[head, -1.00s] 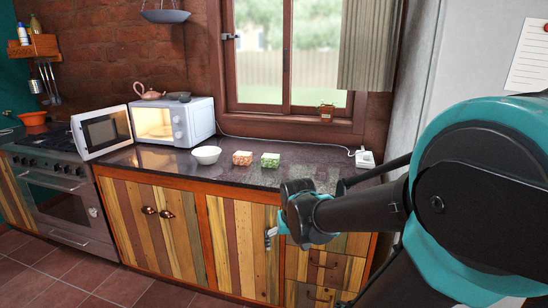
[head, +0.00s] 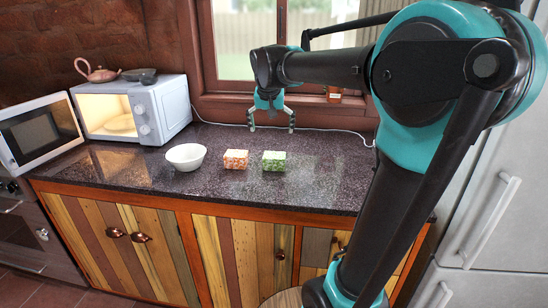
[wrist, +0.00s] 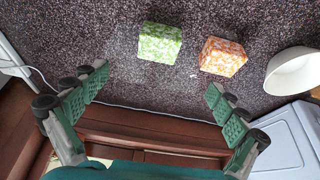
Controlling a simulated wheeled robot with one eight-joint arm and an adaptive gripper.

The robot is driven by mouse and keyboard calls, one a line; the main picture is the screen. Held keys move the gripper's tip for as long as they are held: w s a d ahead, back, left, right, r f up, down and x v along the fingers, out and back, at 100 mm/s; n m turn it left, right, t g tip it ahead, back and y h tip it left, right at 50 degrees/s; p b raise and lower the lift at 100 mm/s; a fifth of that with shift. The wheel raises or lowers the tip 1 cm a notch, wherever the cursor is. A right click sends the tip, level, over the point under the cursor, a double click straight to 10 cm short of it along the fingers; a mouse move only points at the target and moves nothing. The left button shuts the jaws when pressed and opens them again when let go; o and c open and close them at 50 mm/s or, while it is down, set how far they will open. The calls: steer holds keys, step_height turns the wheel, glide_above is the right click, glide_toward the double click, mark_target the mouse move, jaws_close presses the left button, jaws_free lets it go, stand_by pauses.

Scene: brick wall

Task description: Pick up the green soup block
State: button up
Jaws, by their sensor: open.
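The green soup block (head: 274,161) is a small green and white patterned block on the dark speckled counter, right of an orange patterned block (head: 236,159). In the wrist view the green block (wrist: 160,42) lies at upper middle, beyond my fingertips. My gripper (head: 271,128) is open and empty, pointing down above the counter, and looks to be behind the green block, toward the window. In the wrist view its two green-padded fingers (wrist: 155,85) are spread wide, with bare counter and the wall edge between them. Nothing hides the green block.
A white bowl (head: 186,157) stands left of the orange block. An open microwave (head: 135,112) is at the back left, with a teapot (head: 95,71) on top. A white cord (head: 335,131) runs along the back wall. The counter (head: 320,185) right of the blocks is clear.

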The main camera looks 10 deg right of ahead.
mark_target(274, 156)
steer(key=x, duration=1.1)
steer(key=shift+w+f, duration=0.15)
steer(key=shift+f, duration=0.15)
steer(key=shift+w+x, duration=0.2)
steer(key=shift+x, duration=2.4)
steer(key=shift+d+r, duration=0.1)
steer(key=shift+d, duration=0.05)
steer(key=shift+c, duration=0.4)
steer(key=c, duration=1.4)
